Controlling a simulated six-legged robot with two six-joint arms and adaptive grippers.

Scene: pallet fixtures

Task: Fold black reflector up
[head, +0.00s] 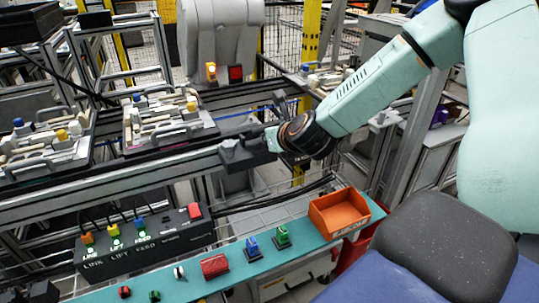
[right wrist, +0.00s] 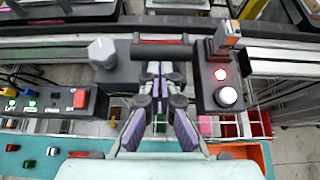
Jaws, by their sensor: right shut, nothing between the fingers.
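In the right wrist view a black bar (right wrist: 162,50) lies level across the rail, just beyond my fingertips; it may be the black reflector, but I cannot tell for sure. It spans between a black block with a grey knob (right wrist: 101,52) and a black box with a red light (right wrist: 221,80). My right gripper (right wrist: 153,68) is shut and empty, its fingertips close to the bar; I cannot tell if they touch it. In the head view my right gripper (head: 272,138) is at the rail beside a dark block (head: 242,153). My left gripper is not in view.
An orange sensor (right wrist: 226,36) stands on the box with the red light. A loaded pallet (head: 165,118) sits on the conveyor behind.

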